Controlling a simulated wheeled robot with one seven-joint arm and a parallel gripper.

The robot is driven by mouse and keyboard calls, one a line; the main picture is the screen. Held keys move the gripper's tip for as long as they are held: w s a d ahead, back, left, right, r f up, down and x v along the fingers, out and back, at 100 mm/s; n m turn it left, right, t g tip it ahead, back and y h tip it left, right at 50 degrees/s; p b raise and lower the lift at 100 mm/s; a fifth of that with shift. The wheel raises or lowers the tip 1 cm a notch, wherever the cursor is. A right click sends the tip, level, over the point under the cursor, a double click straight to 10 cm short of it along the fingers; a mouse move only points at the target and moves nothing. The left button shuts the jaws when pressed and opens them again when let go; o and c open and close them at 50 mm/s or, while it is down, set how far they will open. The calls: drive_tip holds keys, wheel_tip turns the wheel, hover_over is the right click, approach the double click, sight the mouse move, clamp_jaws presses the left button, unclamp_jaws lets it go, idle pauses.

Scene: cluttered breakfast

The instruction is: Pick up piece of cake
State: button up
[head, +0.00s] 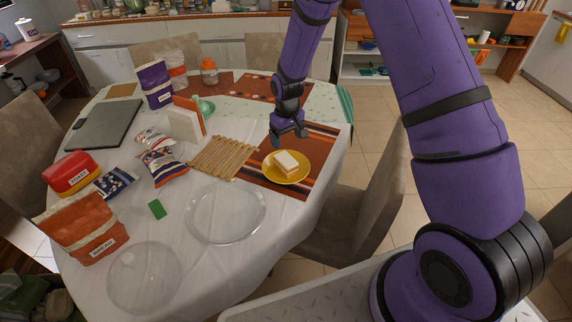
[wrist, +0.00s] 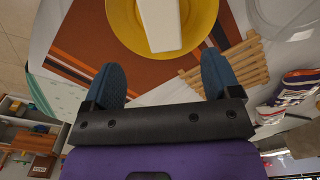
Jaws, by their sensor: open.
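A pale, cream-white block of cake (head: 286,162) sits on a round yellow plate (head: 301,174) near the table's right edge. In the wrist view, the cake (wrist: 160,22) and the yellow plate (wrist: 204,28) are at the top, cut off by the frame edge. My gripper (head: 290,138) is above the striped mat, just behind the plate in the head view, apart from the cake. In the wrist view, my gripper (wrist: 162,78) has its two blue-grey fingers spread wide with nothing between them.
The plate rests on an orange-brown striped mat (head: 323,142). A wooden slatted trivet (head: 221,157) lies to its left. A clear glass plate (head: 226,213), a glass lid (head: 146,275), snack bags (head: 164,166) and a white-and-orange box (head: 187,123) stand farther left. A chair (head: 375,205) is at the right.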

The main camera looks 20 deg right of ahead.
sight(286, 159)
wheel_tip(286, 159, down, 11)
drive_tip(key=shift+w+a+f, duration=0.1)
drive_tip(key=shift+a, duration=0.05)
idle(0.5)
drive_tip(key=c, duration=1)
